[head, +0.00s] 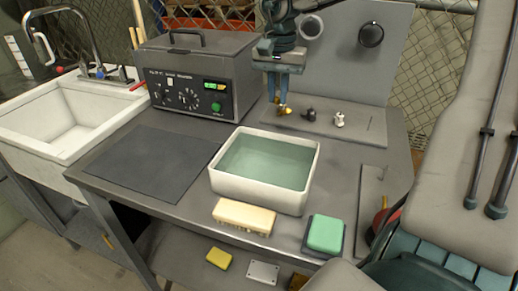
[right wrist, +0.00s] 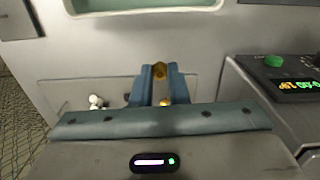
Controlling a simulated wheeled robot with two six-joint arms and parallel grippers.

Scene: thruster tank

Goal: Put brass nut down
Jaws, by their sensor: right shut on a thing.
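My right gripper (head: 281,102) points down over the back of the bench, at the left end of a flat grey plate (head: 358,130). It is shut on the brass nut (head: 283,111), which shows small at the fingertips. I cannot tell whether the nut touches the plate. My left gripper is out of view.
A dark fitting (head: 309,114) and a white fitting (head: 339,120) stand right of the gripper. A white tank of liquid (head: 227,185) is in front. A grey control box (head: 205,75) stands left. A dark mat (head: 150,160) lies bare.

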